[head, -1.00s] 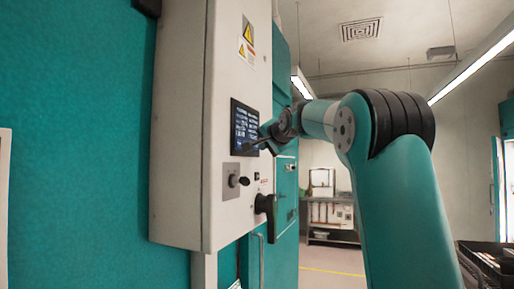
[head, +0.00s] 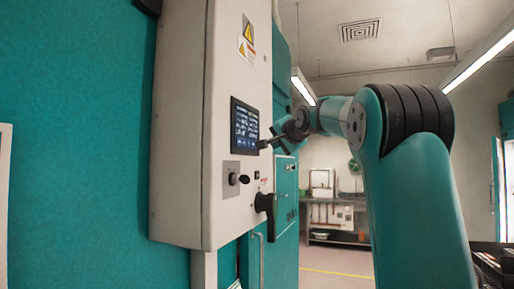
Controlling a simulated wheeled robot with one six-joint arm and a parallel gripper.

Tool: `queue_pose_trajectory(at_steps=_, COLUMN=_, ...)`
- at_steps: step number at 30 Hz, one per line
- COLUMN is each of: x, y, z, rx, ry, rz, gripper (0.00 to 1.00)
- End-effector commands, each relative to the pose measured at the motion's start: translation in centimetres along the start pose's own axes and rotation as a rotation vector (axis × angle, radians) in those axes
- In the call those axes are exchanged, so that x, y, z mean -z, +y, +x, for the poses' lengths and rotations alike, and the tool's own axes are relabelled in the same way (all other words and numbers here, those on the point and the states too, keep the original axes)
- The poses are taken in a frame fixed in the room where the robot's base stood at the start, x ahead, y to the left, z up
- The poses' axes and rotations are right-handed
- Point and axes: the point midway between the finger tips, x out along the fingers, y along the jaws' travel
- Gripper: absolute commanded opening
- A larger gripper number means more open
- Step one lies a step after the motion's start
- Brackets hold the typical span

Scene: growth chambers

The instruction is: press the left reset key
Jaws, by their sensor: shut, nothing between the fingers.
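A pale control box (head: 181,130) hangs on a teal wall and fills the left middle of the head view. Its face carries a dark screen (head: 244,127) with white text. Below the screen are a black knob (head: 233,179) on a grey plate, a small dark control (head: 257,175) and a black handle (head: 266,203). I cannot make out which part is the left reset key. My gripper (head: 262,144) is shut and empty, its tip pointing left at the right edge of the screen. I cannot tell how far it is from the face.
Yellow warning labels (head: 248,32) are above the screen. A teal cabinet (head: 284,190) stands behind the box. Further back are a shelf unit (head: 330,215) and a yellow floor line (head: 336,273). A dark crate (head: 492,262) is at the lower right.

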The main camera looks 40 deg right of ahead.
Motion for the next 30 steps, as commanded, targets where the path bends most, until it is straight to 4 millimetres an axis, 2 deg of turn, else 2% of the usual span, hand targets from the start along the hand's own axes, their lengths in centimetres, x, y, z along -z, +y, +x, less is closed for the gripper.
queue_pose_trajectory(at_steps=9, x=1.2, y=1.2, z=-1.7, rx=0.0, ry=-0.001, rz=0.0, gripper=0.0)
queue_pose_trajectory(at_steps=30, x=1.2, y=1.2, z=-1.7, rx=0.0, ry=-0.001, rz=0.0, gripper=0.0)
